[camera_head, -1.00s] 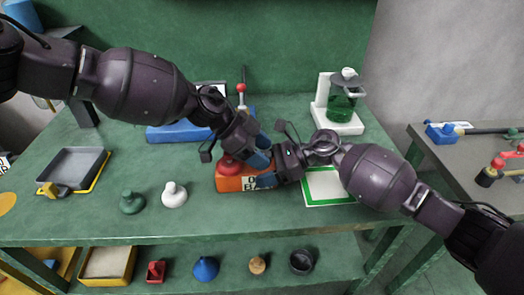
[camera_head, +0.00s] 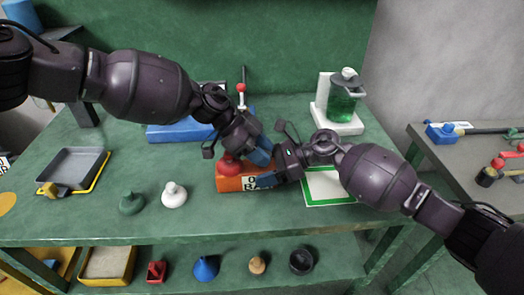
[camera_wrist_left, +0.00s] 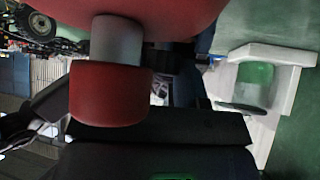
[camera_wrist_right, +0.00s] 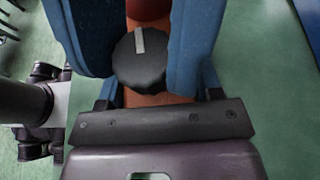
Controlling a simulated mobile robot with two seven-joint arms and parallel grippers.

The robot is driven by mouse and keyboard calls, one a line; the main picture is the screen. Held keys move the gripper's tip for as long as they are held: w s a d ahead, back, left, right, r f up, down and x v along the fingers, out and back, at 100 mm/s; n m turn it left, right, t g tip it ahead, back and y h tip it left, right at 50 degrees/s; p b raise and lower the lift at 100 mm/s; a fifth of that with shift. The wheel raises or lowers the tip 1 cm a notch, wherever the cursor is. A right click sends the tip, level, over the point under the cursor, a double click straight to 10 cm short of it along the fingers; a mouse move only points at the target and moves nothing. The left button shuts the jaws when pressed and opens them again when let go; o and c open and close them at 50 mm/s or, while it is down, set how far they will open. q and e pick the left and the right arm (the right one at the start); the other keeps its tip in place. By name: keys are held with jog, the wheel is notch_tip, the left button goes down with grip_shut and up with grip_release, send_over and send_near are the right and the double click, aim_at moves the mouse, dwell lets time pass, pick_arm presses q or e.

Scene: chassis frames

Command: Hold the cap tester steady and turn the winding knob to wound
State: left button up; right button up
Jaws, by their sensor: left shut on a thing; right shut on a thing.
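The cap tester is an orange box (camera_head: 229,184) with a black and white label on its front and a red domed part (camera_head: 230,165) on top. My left gripper (camera_head: 260,157) is shut at the tester, beside the red part; its fingertips are partly hidden. In the left wrist view, the red dome (camera_wrist_left: 140,14) with a grey neck and red collar covers the fingers. My right gripper (camera_head: 266,179) is at the tester's right end. In the right wrist view, its blue fingers lie on both sides of the black winding knob (camera_wrist_right: 138,66), which has a white mark pointing up.
A green card with a white centre (camera_head: 328,187) lies right of the tester. A green and a white stopper (camera_head: 174,195) stand left. A blue block (camera_head: 180,132) and a white stand with a green jar (camera_head: 342,105) are behind.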

pick_arm(q)
jog(key=shift+w+m+g+y, duration=0.15)
jog(key=shift+m+g+y, duration=0.35)
jog(key=shift+m+g, duration=0.9)
jog(key=shift+m, duration=0.3)
jog(key=o, duration=0.9)
jog(key=shift+t, duration=0.3)
